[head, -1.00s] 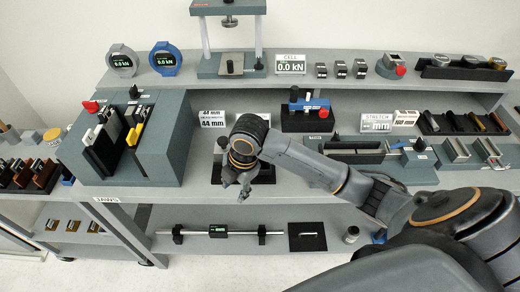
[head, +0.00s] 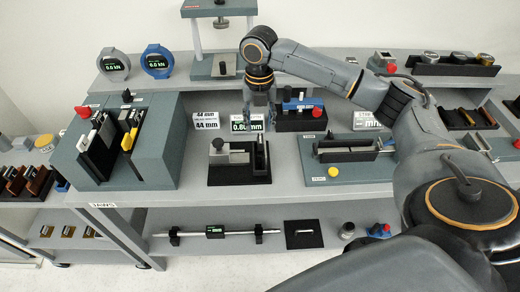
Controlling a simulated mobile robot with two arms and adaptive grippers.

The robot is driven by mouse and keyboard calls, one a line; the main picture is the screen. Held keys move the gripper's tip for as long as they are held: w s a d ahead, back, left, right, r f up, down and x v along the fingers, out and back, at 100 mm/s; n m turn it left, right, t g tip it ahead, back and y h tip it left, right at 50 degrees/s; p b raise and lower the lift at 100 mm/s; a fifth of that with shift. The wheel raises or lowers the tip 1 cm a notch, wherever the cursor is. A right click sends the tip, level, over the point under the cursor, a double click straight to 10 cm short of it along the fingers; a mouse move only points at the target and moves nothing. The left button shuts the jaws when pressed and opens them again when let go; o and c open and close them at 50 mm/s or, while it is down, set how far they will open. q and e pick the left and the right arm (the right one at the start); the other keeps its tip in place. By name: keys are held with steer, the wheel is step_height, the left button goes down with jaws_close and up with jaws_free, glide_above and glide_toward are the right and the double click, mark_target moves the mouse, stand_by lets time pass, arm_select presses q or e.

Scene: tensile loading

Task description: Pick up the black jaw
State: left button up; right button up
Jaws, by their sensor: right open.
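A grey jaw rack (head: 155,155) stands at the left of the bench above the "JAWS" label. It holds several upright jaws with red, white, yellow and black tops. A small black top (head: 127,96) shows at its back, and dark jaw plates (head: 97,158) stand in its left slot. I cannot tell for certain which one is the black jaw. My right gripper (head: 262,117) points down above the middle of the bench, to the right of the rack and well apart from it. It is open, with nothing seen between its fingers. My left gripper is not in view.
A gauge block on a black base (head: 240,177) sits below my right gripper, with a "0.80 mm" display (head: 247,124) close by. A grey fixture (head: 350,172) lies to the right. Two round displays (head: 157,62) and a press frame (head: 222,72) stand on the back shelf.

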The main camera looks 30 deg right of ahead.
mark_target(260, 138)
step_height(260, 138, down, 3)
steer(key=shift+r, duration=0.2)
steer(key=f+p, duration=0.1)
steer(key=f, duration=0.1)
steer(key=f+p, duration=0.1)
steer(key=f, duration=0.1)
steer(key=shift+w+d+f, duration=0.1)
steer(key=shift+w+d, duration=0.05)
steer(key=shift+d, duration=0.05)
steer(key=shift+f, duration=0.5)
jaws_close()
steer(key=shift+r, duration=0.1)
